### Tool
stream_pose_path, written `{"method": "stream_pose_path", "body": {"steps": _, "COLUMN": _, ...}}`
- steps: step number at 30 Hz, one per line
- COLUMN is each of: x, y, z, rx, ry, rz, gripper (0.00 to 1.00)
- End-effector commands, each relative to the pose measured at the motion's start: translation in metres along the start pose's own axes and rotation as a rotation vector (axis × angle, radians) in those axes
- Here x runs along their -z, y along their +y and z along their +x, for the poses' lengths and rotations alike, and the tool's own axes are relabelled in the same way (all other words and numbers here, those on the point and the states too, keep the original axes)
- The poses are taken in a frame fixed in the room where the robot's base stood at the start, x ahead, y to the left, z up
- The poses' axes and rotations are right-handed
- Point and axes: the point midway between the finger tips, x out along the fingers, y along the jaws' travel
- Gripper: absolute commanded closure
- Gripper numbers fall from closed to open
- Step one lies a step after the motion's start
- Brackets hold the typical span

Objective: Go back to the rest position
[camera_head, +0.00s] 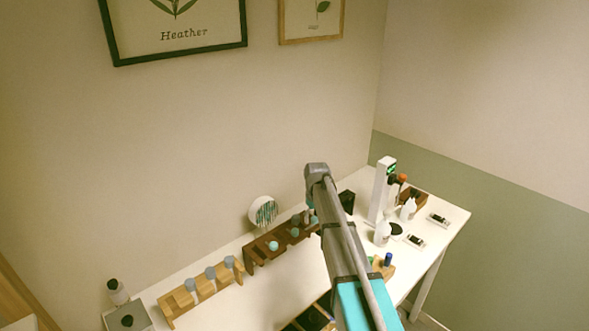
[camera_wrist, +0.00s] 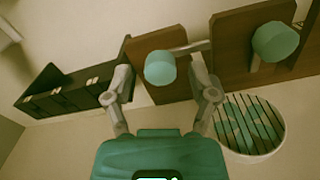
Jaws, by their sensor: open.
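My gripper (camera_wrist: 160,72) is open in the wrist view, its two fingers spread apart. A teal bottle cap (camera_wrist: 160,68) appears between the fingertips, and I cannot tell whether the fingers touch it. A second teal cap (camera_wrist: 275,41) is to the right, clear of the fingers. Both are at the dark brown rack (camera_wrist: 232,75), which also shows in the head view (camera_head: 252,262). In the head view my arm reaches out over the table, and the gripper end is mostly hidden behind it.
A light wood rack (camera_head: 168,313) with several grey-blue caps stands to the left on the white table (camera_head: 262,300). A round striped holder (camera_head: 263,211) is behind the dark rack. A black box (camera_head: 346,201), a white stand (camera_head: 379,195) and white bottles (camera_head: 383,233) stand right of my arm.

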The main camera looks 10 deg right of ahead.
Motion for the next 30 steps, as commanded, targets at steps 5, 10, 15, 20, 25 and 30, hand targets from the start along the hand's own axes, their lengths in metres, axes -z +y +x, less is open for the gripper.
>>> {"method": "stream_pose_path", "body": {"steps": 5, "x": -0.013, "y": -0.005, "z": 0.001, "rx": 0.000, "ry": 0.000, "rz": 0.013, "gripper": 0.27}}
{"method": "stream_pose_path", "body": {"steps": 10, "x": -0.046, "y": -0.017, "z": 0.004, "rx": 0.000, "ry": 0.000, "rz": 0.053, "gripper": 0.27}}
{"method": "stream_pose_path", "body": {"steps": 15, "x": -0.099, "y": -0.037, "z": 0.008, "rx": 0.000, "ry": 0.000, "rz": 0.121, "gripper": 0.27}}
{"method": "stream_pose_path", "body": {"steps": 20, "x": -0.160, "y": -0.060, "z": 0.013, "rx": -0.001, "ry": -0.001, "rz": 0.204, "gripper": 0.27}}
{"method": "stream_pose_path", "body": {"steps": 25, "x": -0.220, "y": -0.083, "z": 0.017, "rx": -0.001, "ry": -0.001, "rz": 0.290, "gripper": 0.27}}
{"method": "stream_pose_path", "body": {"steps": 30, "x": -0.259, "y": -0.099, "z": 0.020, "rx": -0.001, "ry": 0.000, "rz": 0.352, "gripper": 0.27}}
